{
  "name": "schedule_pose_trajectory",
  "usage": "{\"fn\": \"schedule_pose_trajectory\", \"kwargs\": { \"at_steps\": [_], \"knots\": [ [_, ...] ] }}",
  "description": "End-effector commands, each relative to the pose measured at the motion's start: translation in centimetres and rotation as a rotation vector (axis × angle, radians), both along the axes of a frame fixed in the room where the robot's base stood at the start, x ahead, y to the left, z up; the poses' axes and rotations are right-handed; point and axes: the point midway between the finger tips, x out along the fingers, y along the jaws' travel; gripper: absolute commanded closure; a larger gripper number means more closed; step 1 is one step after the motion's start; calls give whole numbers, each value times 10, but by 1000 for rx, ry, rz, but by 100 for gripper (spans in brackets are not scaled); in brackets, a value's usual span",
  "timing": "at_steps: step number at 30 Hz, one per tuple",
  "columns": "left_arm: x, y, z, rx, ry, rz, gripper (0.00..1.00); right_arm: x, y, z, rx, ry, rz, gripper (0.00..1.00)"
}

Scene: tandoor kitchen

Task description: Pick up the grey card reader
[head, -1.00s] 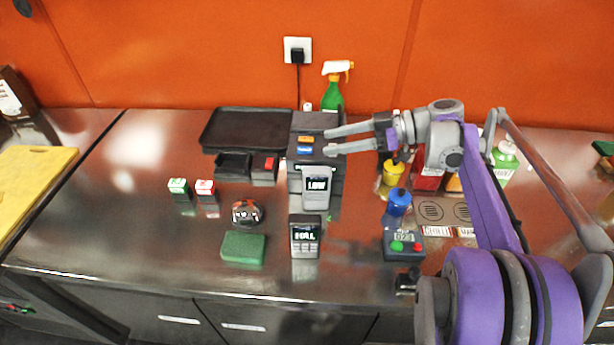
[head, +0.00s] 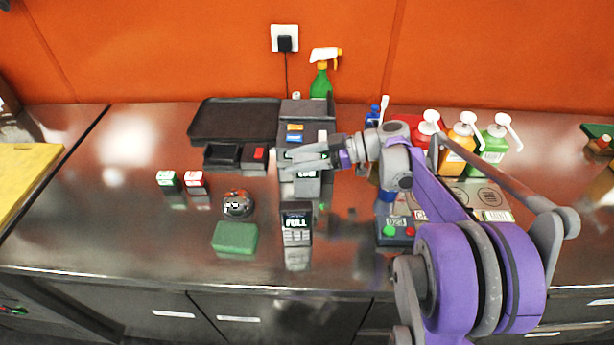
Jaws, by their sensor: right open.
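The grey card reader (head: 307,185) stands upright on the steel counter, in front of a dark grey box-shaped machine (head: 308,110). Its small dark screen has light letters that seem to read "LOW". My right gripper (head: 285,163) comes in from the right, its fingers pointing left. It is open, and its fingers cross in front of the reader's upper part and hide some of it. I cannot tell whether they touch it. A second, black card reader (head: 297,222) with light keys stands nearer the front; its screen seems to read "FULL". My left gripper is not in view.
A green sponge (head: 235,237) and a small round device (head: 237,204) lie left of the readers. A black tray (head: 233,120) is behind. A keypad-like box (head: 396,232) and pump bottles (head: 494,142) are to the right. The front-left counter is clear.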

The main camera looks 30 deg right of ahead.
Motion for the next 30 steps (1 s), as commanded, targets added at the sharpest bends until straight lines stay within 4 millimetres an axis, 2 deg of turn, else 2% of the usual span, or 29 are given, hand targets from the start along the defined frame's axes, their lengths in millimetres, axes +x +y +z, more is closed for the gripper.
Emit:
{"fn": "schedule_pose_trajectory", "kwargs": {
  "at_steps": [3, 10, 19, 30],
  "knots": [
    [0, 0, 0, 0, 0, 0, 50, 4, 7, -3, 0, 0, 0, 44],
    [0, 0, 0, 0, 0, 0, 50, 5, 7, -3, 0, 1, -1, 46],
    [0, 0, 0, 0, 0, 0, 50, 5, 7, -3, 0, 1, -1, 100],
    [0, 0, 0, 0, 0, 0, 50, 5, 7, -3, 0, 1, -1, 100]
  ]
}}
